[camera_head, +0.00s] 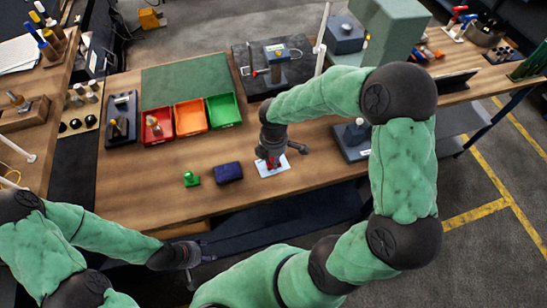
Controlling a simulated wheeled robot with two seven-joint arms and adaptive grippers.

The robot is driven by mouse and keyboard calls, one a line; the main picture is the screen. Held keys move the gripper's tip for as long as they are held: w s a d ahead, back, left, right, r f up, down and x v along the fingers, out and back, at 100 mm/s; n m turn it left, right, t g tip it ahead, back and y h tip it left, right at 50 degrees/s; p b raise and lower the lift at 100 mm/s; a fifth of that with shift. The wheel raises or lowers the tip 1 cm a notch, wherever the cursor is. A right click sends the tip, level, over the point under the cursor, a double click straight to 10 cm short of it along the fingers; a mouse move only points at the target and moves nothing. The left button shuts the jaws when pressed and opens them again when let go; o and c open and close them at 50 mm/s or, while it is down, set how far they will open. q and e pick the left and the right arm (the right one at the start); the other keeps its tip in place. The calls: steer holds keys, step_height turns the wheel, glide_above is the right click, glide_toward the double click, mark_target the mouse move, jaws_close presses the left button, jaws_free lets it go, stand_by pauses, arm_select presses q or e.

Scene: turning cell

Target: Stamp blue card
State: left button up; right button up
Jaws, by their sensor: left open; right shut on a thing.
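A pale blue-white card (284,170) lies flat on the wooden bench near its front edge. My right gripper (271,162) is shut on a small red stamp, mostly hidden by the fingers, right over the card. I cannot tell whether the stamp touches the card. A green stamp (190,179) stands to the left on the bench. A dark blue pad or box (228,172) sits between the green stamp and the card. My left gripper (190,264) is open and empty, low in front of the bench.
Red (157,136), orange (190,128) and green (223,122) bins stand behind, in front of a green mat (187,80). A dark grey device (353,145) stands right of the card. The bench (140,190) is clear at its front left.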

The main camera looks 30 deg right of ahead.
steer(key=shift+f+b, duration=0.3)
steer(key=shift+f, duration=0.2)
stand_by(0.4)
steer(key=shift+s+f, duration=0.1)
stand_by(0.9)
steer(key=shift+r+p, duration=3.1)
steer(key=shift+r, duration=0.5)
